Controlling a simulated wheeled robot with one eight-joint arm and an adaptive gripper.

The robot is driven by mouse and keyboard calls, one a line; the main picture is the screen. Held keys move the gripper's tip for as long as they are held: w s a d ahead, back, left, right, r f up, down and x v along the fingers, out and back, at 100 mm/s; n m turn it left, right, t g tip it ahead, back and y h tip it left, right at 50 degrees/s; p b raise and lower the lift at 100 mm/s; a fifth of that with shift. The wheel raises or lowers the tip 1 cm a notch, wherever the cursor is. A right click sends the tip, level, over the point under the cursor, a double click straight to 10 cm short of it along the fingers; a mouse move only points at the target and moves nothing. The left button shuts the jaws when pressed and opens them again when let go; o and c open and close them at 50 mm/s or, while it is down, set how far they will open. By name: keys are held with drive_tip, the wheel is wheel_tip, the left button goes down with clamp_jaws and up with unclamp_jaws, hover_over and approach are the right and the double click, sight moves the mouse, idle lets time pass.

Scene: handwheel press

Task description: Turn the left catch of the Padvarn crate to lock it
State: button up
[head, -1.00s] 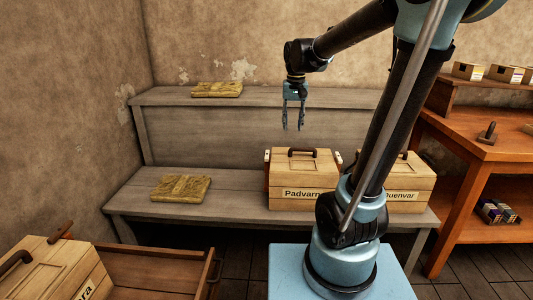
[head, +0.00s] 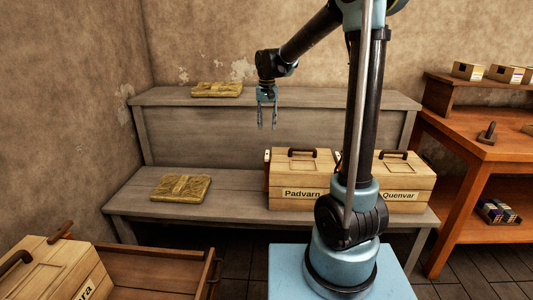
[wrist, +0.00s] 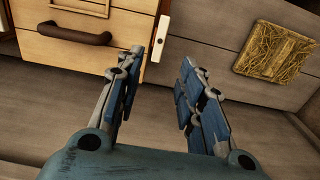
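The Padvarn crate (head: 300,204) is a pale wooden box with a dark handle on its lid, standing on the grey bench. In the wrist view its lid and handle (wrist: 75,33) are at the upper left. The left catch (wrist: 160,34) shows there as a narrow whitish strip at the crate's edge; in the head view it is too small to make out its position. My gripper (head: 267,122) points down, open and empty, above and behind the crate's left end. In the wrist view the gripper's fingers (wrist: 162,60) are spread apart, with the catch beyond their tips, not touched.
The Quenvar crate (head: 408,205) stands to the right, partly behind my arm. A straw-coloured pad (head: 180,188) lies on the bench to the left; another (head: 217,89) lies on the upper shelf. The bench between the lower pad and the Padvarn crate is clear.

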sight(267, 154)
wheel_tip(267, 154, down, 14)
drive_tip(key=shift+r, duration=0.15)
idle(0.4)
clamp_jaws()
